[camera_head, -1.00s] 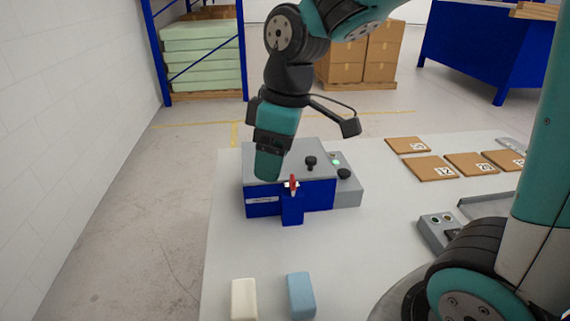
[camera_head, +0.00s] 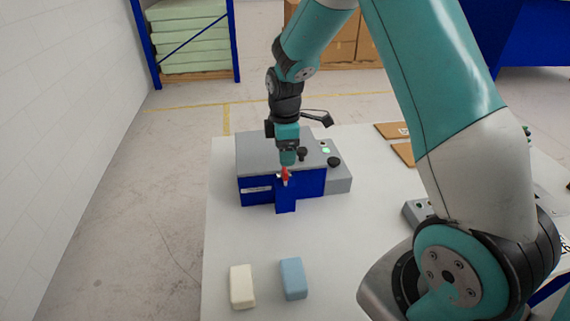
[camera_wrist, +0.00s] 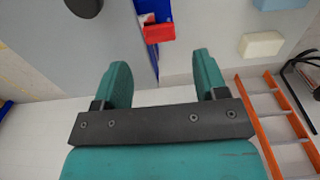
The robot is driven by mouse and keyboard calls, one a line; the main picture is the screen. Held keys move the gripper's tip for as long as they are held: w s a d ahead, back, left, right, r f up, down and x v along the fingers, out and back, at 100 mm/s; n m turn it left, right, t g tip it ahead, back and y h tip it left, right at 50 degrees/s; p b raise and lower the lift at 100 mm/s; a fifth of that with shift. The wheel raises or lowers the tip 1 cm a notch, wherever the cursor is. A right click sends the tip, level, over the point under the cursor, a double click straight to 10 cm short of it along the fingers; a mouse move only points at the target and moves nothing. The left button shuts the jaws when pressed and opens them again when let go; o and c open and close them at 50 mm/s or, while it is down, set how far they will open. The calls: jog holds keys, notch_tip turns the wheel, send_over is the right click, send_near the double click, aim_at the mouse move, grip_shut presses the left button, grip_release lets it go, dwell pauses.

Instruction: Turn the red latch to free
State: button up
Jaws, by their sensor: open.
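The red latch (camera_head: 285,175) is on the front of the blue and grey machine (camera_head: 312,184), at the top of a blue block that juts out. It stands upright in the head view. In the wrist view the red latch (camera_wrist: 159,32) shows at the top, ahead of the gap between my fingers. My gripper (camera_head: 287,160) is just above and behind the latch in the head view. In the wrist view my gripper (camera_wrist: 163,78) has its two teal fingers apart, with nothing between them. Whether a finger touches the latch cannot be told.
Two black knobs (camera_head: 334,161) and a lit green button (camera_head: 326,149) are on the machine's top. A cream block (camera_head: 242,286) and a light blue block (camera_head: 293,278) lie on the white table (camera_head: 225,235) in front. Brown panels (camera_head: 392,131) lie at the right.

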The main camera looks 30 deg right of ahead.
aim_at(285, 169)
notch_tip(285, 169, down, 6)
jog(key=shift+r+p, duration=0.1)
jog(key=shift+p, duration=0.3)
jog(key=c, duration=0.9)
